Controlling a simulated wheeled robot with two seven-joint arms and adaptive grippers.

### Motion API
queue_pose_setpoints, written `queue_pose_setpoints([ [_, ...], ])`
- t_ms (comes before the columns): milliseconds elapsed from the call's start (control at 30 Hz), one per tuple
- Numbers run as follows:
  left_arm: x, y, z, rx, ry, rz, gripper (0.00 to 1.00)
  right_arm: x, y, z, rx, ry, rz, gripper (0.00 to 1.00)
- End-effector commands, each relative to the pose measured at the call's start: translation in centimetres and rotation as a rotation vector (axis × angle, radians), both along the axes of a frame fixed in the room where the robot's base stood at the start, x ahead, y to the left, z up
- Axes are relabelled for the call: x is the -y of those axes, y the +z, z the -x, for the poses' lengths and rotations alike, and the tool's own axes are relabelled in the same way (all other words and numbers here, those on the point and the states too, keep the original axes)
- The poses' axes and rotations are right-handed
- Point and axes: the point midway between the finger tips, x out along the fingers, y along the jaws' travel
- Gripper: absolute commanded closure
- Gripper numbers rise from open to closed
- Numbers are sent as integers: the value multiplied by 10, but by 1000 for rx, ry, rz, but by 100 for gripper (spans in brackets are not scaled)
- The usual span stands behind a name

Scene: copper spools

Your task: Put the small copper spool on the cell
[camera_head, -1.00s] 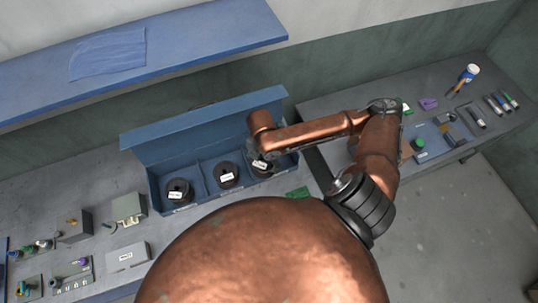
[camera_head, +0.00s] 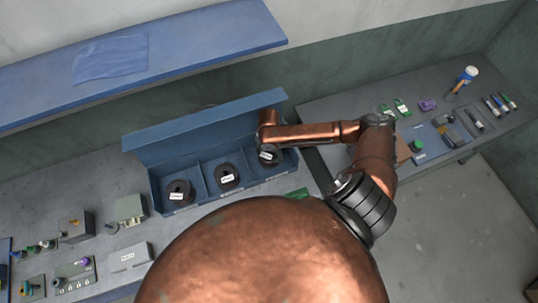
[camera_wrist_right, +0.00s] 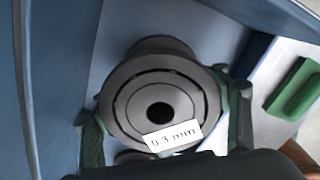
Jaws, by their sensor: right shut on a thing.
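A dark spool labelled 0.3 mm (camera_wrist_right: 158,100) is between the green-edged fingers of my right gripper (camera_wrist_right: 165,120) in the right wrist view. My right gripper is shut on it. In the head view this spool (camera_head: 268,156) is at the right compartment of the open blue box (camera_head: 212,199), under my right wrist. I cannot tell whether it is clear of the box floor. Two more dark labelled spools, one in the left compartment (camera_head: 179,187) and one in the middle (camera_head: 226,174), stand in the box. I cannot tell which thing is the cell. My left gripper is out of view.
A green block (camera_head: 297,194) lies just in front of the box's right end. Grey fixtures (camera_head: 128,257) and small parts stand on the left bench. The right bench (camera_head: 330,109) holds a blue mat, a cup and small items. A blue shelf (camera_head: 200,35) overhangs behind.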

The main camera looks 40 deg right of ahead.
Motion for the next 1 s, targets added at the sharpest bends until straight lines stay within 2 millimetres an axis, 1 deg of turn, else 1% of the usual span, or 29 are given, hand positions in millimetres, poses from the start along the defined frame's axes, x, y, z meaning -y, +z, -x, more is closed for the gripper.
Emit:
queue_pose_setpoints([
  [400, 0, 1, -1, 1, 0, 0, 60, 0, -5, -1, 4, 1, 1, 87],
  [433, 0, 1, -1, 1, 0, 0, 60, 0, -6, 0, 1, 1, 1, 37],
  [767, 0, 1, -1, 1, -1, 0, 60, 0, -6, 0, 1, 1, 1, 14],
  [1000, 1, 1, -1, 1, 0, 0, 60, 0, -5, 0, 1, 1, 1, 14],
])
